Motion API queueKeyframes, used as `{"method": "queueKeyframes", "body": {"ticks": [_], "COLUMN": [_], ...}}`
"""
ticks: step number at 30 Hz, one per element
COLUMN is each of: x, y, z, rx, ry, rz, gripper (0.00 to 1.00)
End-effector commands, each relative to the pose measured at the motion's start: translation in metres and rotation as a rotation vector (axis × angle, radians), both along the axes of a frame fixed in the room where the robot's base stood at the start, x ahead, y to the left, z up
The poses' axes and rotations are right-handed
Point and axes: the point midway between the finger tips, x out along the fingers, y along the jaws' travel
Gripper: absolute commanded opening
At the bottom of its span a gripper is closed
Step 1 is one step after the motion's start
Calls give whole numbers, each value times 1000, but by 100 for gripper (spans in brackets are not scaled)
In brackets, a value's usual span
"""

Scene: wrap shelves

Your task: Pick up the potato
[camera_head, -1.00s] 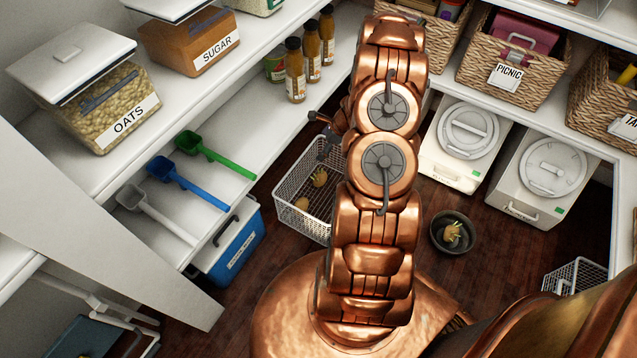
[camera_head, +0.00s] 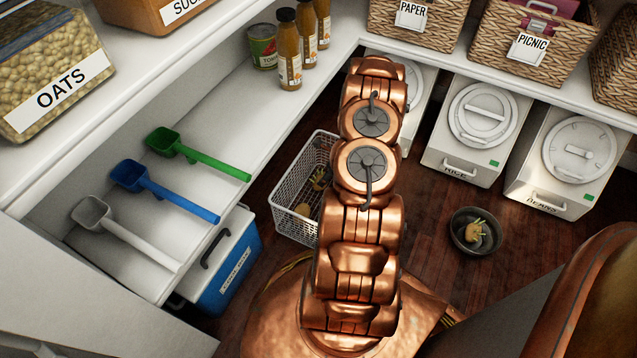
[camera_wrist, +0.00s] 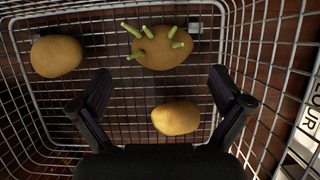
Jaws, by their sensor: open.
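A wire basket (camera_head: 275,201) stands on the floor beside my arm in the head view. The wrist view looks down into this wire basket (camera_wrist: 22,100). It holds a plain potato (camera_wrist: 56,56) at the upper left, a potato with green sprouts (camera_wrist: 162,47) at the top, and a plain potato (camera_wrist: 176,118) lower down. My gripper (camera_wrist: 160,75) is open and empty, its fingers spread on either side of the view above the lower potato. In the head view my arm hides the gripper and part of the basket. A sprouted potato (camera_head: 474,231) lies in a dark bowl (camera_head: 457,243).
Shelves at the left hold green (camera_head: 200,155), blue (camera_head: 165,190) and white scoops (camera_head: 125,233). A blue cooler (camera_head: 228,268) stands below them. White bins (camera_head: 470,135) stand at the back right. Dark wooden floor (camera_head: 425,215) is clear around the bowl.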

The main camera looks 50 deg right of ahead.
Motion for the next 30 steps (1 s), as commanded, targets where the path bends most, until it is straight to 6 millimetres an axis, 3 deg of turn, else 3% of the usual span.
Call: {"method": "queueKeyframes", "body": {"ticks": [19, 30], "x": [20, 25], "y": [5, 5], "z": [-58, -62], "rx": [2, 1], "ry": [1, -2], "rz": [2, 2], "gripper": [100, 100]}}
